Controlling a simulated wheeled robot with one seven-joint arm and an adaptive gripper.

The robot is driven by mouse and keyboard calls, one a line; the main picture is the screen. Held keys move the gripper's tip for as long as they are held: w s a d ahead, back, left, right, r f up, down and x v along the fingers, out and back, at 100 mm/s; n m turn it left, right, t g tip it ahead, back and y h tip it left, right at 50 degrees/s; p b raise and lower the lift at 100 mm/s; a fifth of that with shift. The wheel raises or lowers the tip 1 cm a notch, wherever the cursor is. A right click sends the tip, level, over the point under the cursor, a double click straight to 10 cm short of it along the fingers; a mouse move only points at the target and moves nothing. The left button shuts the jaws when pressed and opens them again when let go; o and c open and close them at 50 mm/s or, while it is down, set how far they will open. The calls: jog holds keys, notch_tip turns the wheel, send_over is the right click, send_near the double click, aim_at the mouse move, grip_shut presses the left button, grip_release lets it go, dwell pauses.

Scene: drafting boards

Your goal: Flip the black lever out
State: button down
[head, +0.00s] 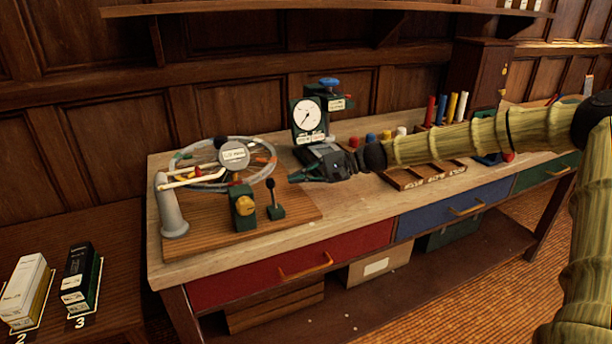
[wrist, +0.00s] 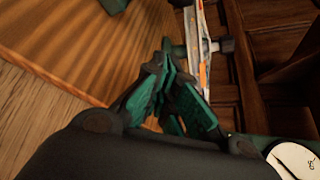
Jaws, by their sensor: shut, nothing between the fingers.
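The black lever (head: 270,189) stands roughly upright on a small dark green base (head: 275,212), on the wooden board at the left of the bench. My gripper (head: 292,178) is shut and empty, just to the right of the lever and slightly behind it, with a gap between them. In the wrist view my gripper (wrist: 166,52) shows its green-padded fingers over the board. A green corner (wrist: 113,5) is cut off at that view's top edge; I cannot tell which block it belongs to. The lever itself cannot be made out there.
A green block with a yellow knob (head: 244,205) stands left of the lever. A dial gauge (head: 307,115) rises behind my gripper. The board's front right (head: 302,212) is clear.

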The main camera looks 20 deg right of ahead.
aim_at(273, 194)
jog(key=x, duration=0.5)
jog(key=shift+w+a+f, duration=0.15)
jog(key=shift+a, duration=0.2)
jog(key=shift+a+r, duration=0.15)
jog(key=shift+r, duration=0.1)
jog(key=shift+s+a+r+p, duration=0.15)
jog(key=shift+s+r+p, duration=0.25)
jog(key=shift+s, duration=0.4)
jog(key=shift+s+a+r+p, duration=0.1)
jog(key=shift+s+r+p, duration=0.1)
jog(key=shift+s+r, duration=0.5)
jog(key=shift+s+f+b, duration=0.15)
jog(key=shift+f+b, duration=0.1)
jog(key=shift+b, duration=0.15)
